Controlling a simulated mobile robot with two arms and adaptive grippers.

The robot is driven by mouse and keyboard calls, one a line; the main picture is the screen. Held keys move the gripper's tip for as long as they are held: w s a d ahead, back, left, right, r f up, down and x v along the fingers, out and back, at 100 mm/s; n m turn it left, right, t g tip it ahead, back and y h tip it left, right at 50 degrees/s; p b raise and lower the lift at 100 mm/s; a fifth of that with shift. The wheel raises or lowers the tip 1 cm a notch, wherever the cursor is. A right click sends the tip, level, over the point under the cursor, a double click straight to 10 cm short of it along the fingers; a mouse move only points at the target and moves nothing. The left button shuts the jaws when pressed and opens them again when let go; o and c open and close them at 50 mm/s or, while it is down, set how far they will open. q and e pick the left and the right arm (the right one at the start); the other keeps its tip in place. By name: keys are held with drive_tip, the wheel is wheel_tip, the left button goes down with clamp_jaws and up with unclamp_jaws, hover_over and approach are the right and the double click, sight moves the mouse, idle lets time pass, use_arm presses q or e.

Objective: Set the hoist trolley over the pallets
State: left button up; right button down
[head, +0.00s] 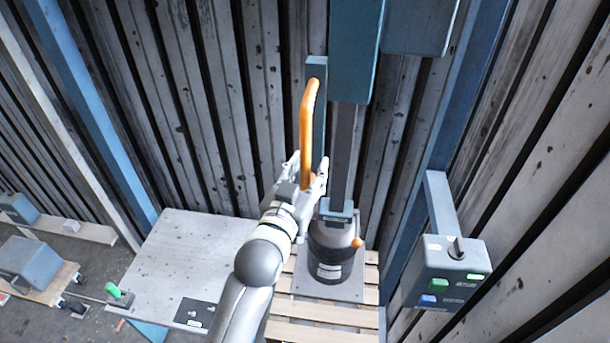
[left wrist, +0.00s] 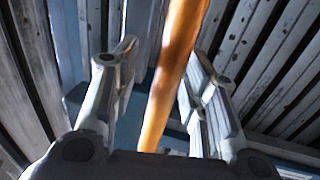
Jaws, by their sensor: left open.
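An orange handle (head: 307,110) stands upright on a blue bar beside the blue hoist trolley structure (head: 354,45). My left gripper (head: 308,172) is at the handle's lower end with its fingers open. In the left wrist view the orange handle (left wrist: 172,75) passes between the open fingers (left wrist: 162,80); I cannot tell if they touch it. A dark column runs down from the blue structure to a black round unit (head: 330,262) on a grey plate. The plate rests on a wooden pallet (head: 315,332). My right gripper is not in view.
A control box (head: 447,275) with green and blue buttons hangs at the right. A pale table (head: 185,255) stands left of the pallet. Grey housings (head: 38,262) on wooden boards lie at far left. Ribbed metal walls and blue posts (head: 95,110) close off the back.

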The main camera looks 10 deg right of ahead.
use_arm(q)
drive_tip(key=shift+s+a+f, duration=0.1)
drive_tip(key=shift+s+a, duration=0.25)
drive_tip(key=shift+s, duration=0.15)
drive_tip(key=v, duration=1)
drive_tip(key=shift+s, duration=0.35)
drive_tip(key=shift+a, duration=0.1)
